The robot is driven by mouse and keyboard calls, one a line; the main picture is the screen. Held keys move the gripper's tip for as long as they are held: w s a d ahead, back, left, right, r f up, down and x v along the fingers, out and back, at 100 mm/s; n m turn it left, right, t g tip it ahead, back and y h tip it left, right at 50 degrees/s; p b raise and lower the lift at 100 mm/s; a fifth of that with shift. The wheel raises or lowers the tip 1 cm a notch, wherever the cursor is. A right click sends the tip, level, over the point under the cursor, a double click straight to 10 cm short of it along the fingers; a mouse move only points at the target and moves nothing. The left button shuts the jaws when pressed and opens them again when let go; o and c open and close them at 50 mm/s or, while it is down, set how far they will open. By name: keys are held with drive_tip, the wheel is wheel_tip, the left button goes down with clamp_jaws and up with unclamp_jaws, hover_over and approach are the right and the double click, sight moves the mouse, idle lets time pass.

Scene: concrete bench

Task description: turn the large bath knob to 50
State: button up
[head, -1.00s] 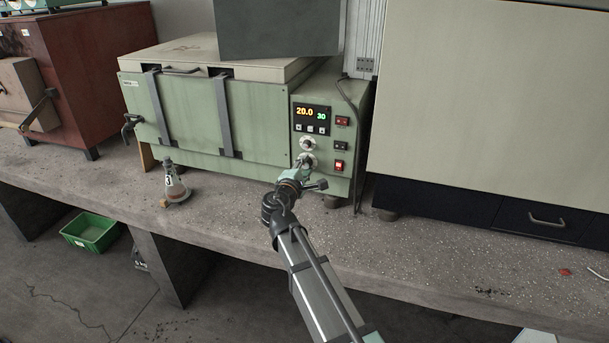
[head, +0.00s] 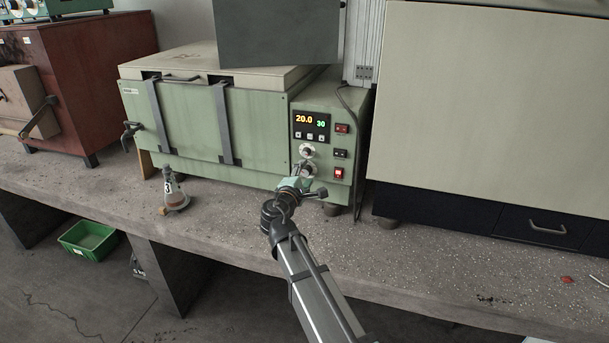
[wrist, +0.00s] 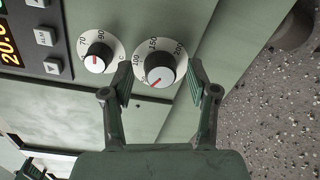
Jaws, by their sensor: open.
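The large bath knob (wrist: 160,66) is round, with a silver face, a red mark and a white dial reading 100, 150 and 200. In the head view it is the lower knob (head: 306,170), partly hidden by my gripper. My gripper (wrist: 160,72) is open, one finger on each side of this knob in the wrist view. I cannot tell whether the fingers touch it. The red mark lies toward the lower left of the knob in the wrist view. My gripper (head: 305,180) is right at the panel in the head view.
A smaller knob (wrist: 97,55), its dial showing 70 and 90, sits close beside one finger. The display (head: 311,122) reads 20.0 and 30. Switches (head: 340,153) line the panel's right side.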

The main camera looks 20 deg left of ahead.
drive_tip(key=s, duration=1.1)
drive_tip(key=shift+s+r, duration=0.25)
drive_tip(key=shift+s, duration=0.15)
